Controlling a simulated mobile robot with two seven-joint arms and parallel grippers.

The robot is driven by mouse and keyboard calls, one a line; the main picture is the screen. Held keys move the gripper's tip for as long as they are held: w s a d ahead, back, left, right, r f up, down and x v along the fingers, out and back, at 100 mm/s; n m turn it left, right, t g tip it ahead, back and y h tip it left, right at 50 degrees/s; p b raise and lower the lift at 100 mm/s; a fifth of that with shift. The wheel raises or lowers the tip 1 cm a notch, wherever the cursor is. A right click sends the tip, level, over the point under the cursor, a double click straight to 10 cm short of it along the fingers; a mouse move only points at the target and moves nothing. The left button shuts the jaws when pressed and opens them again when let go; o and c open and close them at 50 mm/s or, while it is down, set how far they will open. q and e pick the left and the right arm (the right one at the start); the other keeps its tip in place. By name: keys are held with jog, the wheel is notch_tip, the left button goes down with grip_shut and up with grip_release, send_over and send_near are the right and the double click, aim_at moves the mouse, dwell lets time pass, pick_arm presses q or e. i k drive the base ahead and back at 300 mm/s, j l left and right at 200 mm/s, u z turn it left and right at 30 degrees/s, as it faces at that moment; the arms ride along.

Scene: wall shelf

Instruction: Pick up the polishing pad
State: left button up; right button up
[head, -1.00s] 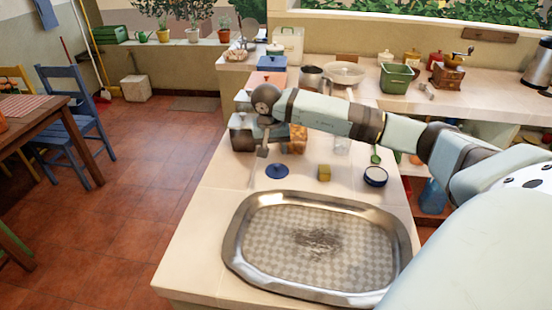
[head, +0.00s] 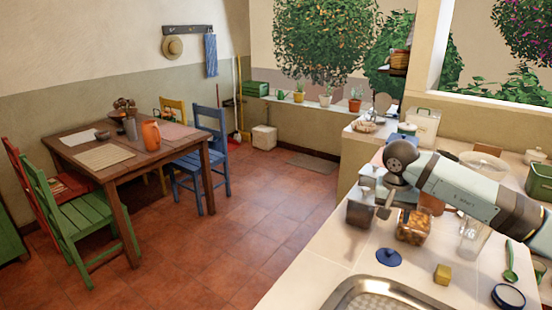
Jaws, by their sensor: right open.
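A small yellow block (head: 442,274), which looks like the polishing pad, lies on the pale counter (head: 320,264) behind the metal tray. The tray (head: 350,290) shows only its far rim and a strip of patterned floor at the bottom edge. My right gripper (head: 384,208) hangs at the end of the arm from the right, above the counter and to the left of the block. It is open and apart from the block, with nothing seen in it. My left gripper is not in view.
A blue knobbed disc (head: 389,257) lies left of the block. A blue-rimmed bowl (head: 508,296) and a green spoon (head: 510,262) are to the right. A glass jar (head: 413,227) stands behind. The dining table (head: 125,150) is far left, with open floor between.

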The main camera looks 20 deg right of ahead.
aim_at(443, 275)
jog(key=k+j, duration=0.1)
jog(key=k, duration=0.4)
jog(key=k+j, duration=0.1)
jog(key=k, duration=0.4)
